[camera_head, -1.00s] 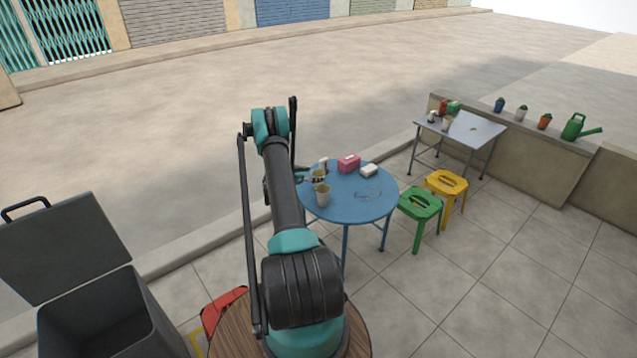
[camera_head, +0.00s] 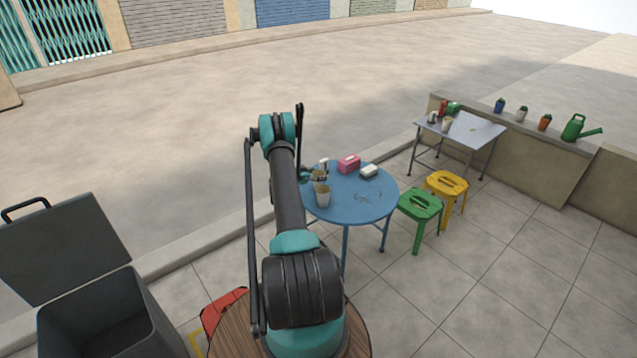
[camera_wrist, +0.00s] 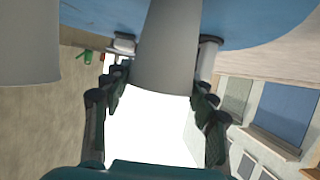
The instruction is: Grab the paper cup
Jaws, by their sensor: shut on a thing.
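A pale grey paper cup (camera_wrist: 168,45) stands between the two fingers of my gripper (camera_wrist: 164,78) in the wrist view, which is upside down. The fingers are shut on its sides. In the head view my gripper (camera_head: 314,176) is at the left side of the round blue table (camera_head: 345,207), partly behind my arm. The held cup is small and partly covered there. A second cup (camera_head: 322,196) stands nearer on the table, and it also shows at the upper left of the wrist view (camera_wrist: 28,42), apart from my fingers.
A pink box (camera_head: 348,164) and a small white item (camera_head: 369,171) sit on the blue table's far side. Green (camera_head: 420,205) and yellow (camera_head: 446,184) stools stand at its right. A grey bin (camera_head: 100,325) is at lower left. The table's right side is mostly clear.

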